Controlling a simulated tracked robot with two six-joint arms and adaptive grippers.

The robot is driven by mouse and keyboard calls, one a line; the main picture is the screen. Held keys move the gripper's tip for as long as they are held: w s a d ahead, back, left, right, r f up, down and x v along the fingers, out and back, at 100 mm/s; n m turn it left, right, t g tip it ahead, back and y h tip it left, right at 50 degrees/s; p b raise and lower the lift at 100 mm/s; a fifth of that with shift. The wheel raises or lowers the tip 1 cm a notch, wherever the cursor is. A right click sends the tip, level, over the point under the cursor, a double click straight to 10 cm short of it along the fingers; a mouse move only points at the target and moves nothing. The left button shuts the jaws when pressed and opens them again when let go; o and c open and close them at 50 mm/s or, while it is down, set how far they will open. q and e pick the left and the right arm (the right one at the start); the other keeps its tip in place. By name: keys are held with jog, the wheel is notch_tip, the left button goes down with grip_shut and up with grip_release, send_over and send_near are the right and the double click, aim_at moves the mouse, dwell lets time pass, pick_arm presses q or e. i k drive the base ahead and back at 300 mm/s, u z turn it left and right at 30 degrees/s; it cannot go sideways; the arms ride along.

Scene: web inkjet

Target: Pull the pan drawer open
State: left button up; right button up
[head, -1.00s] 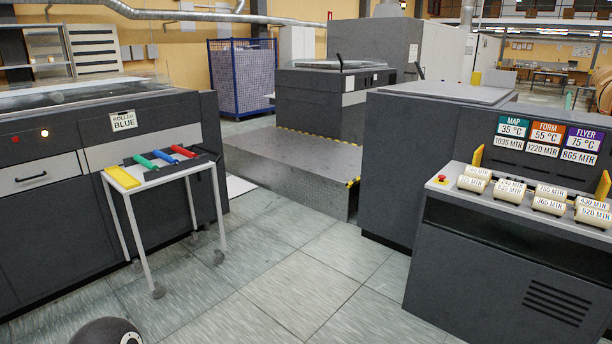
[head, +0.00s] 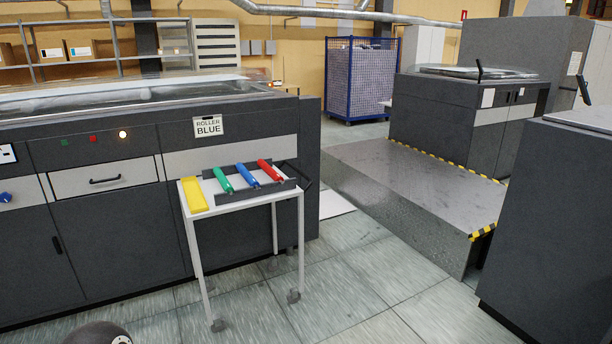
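A light grey drawer front (head: 104,179) with a dark bar handle (head: 105,180) is set in the dark machine (head: 120,235) at the left of the head view. The drawer looks shut, flush with the machine's front. No label on it names it as the pan drawer. Neither of my grippers can be made out; only a dark rounded part, seemingly mine, shows at the bottom left edge.
A low metal platform (head: 400,190) lies further right. Tiled floor is open in front.

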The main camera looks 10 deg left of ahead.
aim_at(74, 182)
jog(key=u, duration=0.25)
jog(key=i, duration=1.15)
jog(key=u, duration=0.3)
jog(key=k, duration=0.75)
jog(key=u, duration=0.15)
jog(key=i, duration=0.75)
jog(key=z, duration=0.1)
